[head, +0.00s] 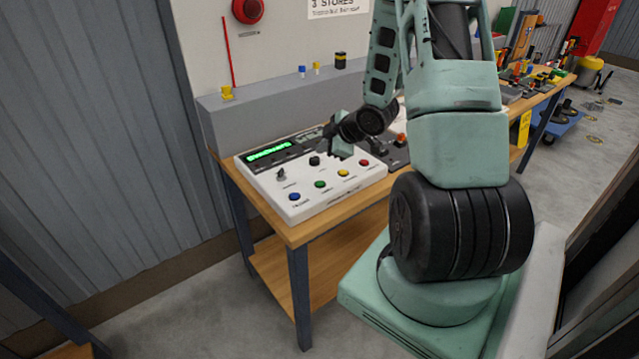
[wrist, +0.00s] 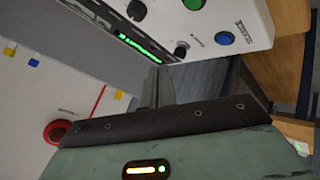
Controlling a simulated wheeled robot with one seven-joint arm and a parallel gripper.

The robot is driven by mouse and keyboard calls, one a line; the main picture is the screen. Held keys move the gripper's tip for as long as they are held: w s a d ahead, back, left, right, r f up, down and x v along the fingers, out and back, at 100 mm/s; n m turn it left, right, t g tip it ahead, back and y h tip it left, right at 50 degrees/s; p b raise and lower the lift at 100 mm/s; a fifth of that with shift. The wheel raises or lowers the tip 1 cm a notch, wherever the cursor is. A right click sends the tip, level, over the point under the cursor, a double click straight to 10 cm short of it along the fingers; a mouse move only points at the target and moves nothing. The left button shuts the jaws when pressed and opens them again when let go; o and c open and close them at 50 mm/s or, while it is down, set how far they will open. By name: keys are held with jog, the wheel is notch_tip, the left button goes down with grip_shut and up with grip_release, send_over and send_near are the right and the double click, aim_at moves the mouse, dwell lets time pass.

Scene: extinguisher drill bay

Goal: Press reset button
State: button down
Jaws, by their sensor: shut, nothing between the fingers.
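A white control panel (head: 310,193) lies on a wooden bench, with a green-lit display (head: 269,151) at its back left. Along its front are a blue button (head: 295,197), a green button (head: 320,184), a yellow button (head: 344,173) and a red button (head: 364,163). The label under the blue one reads like "SILENCE" in the wrist view; the other labels are too small to read, so I cannot tell which is reset. My gripper (head: 335,151) is shut and empty above the panel's back right part. In the wrist view its fingers (wrist: 157,86) are beside the panel's display edge.
A black knob (head: 314,161) and a metal switch (head: 281,175) stick up from the panel. A dark unit with an orange-red knob (head: 401,140) sits to its right. A grey ledge (head: 262,113) runs behind. A red alarm bell (head: 248,10) hangs on the wall.

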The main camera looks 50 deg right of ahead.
aim_at(323, 185)
jog(key=shift+f, duration=0.1)
notch_tip(323, 185, down, 9)
jog(key=b, duration=0.7)
jog(key=shift+r+b, duration=0.2)
jog(key=shift+b, duration=0.1)
jog(key=shift+f, duration=0.1)
dwell(1.4)
jog(key=shift+f+b, duration=0.3)
jog(key=shift+b, duration=0.05)
jog(key=shift+f+b, duration=0.4)
jog(key=shift+f, duration=0.05)
dwell(0.5)
dwell(0.4)
jog(key=shift+r+p, duration=0.75)
jog(key=shift+r, duration=0.15)
